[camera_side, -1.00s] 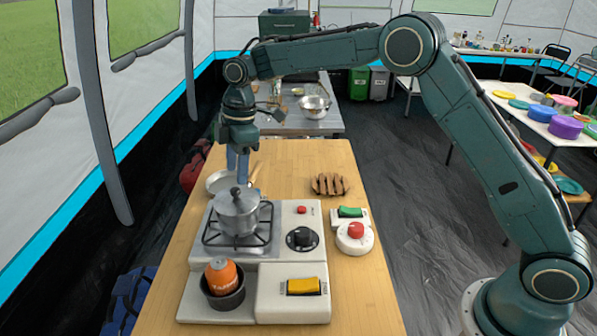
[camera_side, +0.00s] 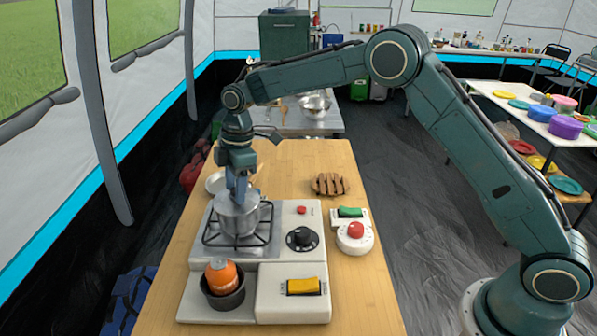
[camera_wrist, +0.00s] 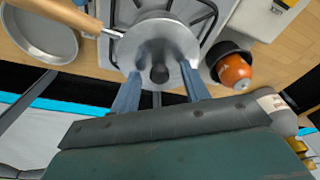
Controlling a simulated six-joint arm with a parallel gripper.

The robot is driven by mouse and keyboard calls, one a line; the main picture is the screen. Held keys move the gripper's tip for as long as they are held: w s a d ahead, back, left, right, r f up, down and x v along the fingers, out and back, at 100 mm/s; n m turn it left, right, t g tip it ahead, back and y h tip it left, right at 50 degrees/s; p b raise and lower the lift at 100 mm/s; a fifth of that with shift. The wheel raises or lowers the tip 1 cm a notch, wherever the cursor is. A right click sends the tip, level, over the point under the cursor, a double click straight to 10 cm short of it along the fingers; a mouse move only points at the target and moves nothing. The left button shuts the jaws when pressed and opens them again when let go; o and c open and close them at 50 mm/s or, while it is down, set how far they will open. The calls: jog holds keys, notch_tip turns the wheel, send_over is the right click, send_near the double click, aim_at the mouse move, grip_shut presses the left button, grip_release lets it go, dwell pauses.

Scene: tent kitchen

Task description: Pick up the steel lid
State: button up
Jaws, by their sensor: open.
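The steel lid (camera_wrist: 160,42) sits on the pot (camera_side: 238,222) on the stove's burner grate. Its dark knob (camera_wrist: 159,74) shows in the wrist view between my two blue fingers. My gripper (camera_wrist: 158,98) is open, with one finger on each side of the knob. In the side view my gripper (camera_side: 238,198) is directly above the lid and hides the knob. I cannot tell whether the fingers touch the lid.
An orange canister (camera_side: 221,274) sits in a dark bowl at the stove's front left. A wooden rack (camera_side: 329,185) and a red-button timer (camera_side: 355,236) stand right. The table's front right is clear.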

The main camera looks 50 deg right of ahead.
grip_shut()
jog(key=shift+r, duration=0.1)
notch_tip(320, 180, up, 10)
dwell(0.8)
dwell(0.5)
jog(key=shift+f, duration=0.4)
